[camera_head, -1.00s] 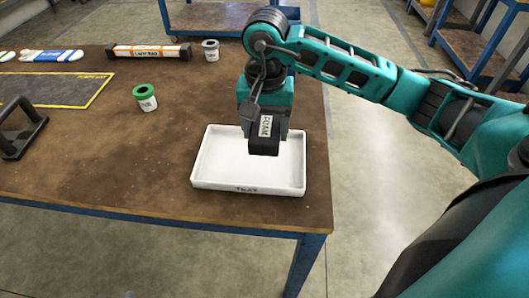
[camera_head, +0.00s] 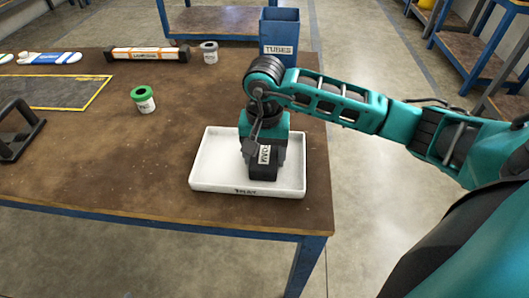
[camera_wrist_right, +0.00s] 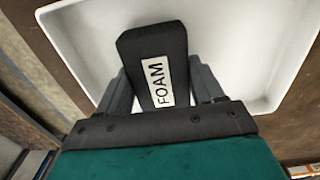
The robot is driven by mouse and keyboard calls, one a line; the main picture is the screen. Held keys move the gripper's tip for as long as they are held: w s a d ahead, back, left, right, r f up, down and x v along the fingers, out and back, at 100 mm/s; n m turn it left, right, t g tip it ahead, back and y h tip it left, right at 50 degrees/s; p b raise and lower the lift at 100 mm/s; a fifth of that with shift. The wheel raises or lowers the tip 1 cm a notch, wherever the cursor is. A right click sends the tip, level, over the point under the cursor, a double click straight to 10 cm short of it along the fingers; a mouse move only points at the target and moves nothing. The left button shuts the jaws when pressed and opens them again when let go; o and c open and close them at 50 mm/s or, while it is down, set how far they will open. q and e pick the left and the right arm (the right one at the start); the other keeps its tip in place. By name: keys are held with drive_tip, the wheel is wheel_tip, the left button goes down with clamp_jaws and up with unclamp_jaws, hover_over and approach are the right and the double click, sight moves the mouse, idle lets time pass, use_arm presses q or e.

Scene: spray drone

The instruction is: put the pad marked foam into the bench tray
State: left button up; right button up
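The black foam pad (camera_head: 264,172) with a white FOAM label is between the fingers of my right gripper (camera_head: 262,160), inside the outline of the white bench tray (camera_head: 215,187). In the right wrist view the pad (camera_wrist_right: 150,45) sits between the two fingers (camera_wrist_right: 163,95), which appear closed on its sides. The white tray (camera_wrist_right: 240,75) lies behind and below it. I cannot tell whether the pad touches the tray floor. My left gripper is not in view.
A blue TUBES bin (camera_head: 279,38) stands behind the tray. A green-lidded cup (camera_head: 144,99), a grey-lidded cup (camera_head: 209,52), an orange-and-white long part (camera_head: 147,53) and a black handled object (camera_head: 17,130) are on the bench. Bare bench top lies left of the tray.

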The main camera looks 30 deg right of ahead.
sight(265, 154)
drive_tip(key=o, duration=0.4)
drive_tip(key=shift+o, duration=0.2)
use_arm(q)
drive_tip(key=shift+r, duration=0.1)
use_arm(e)
drive_tip(key=shift+r+p, duration=0.2)
drive_tip(key=shift+p, duration=0.15)
use_arm(q)
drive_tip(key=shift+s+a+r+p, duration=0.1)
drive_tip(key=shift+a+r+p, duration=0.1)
drive_tip(key=shift+p, duration=0.1)
use_arm(e)
wheel_tip(265, 154, up, 12)
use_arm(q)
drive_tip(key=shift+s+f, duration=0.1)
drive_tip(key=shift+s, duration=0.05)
use_arm(e)
drive_tip(key=shift+f, duration=0.1)
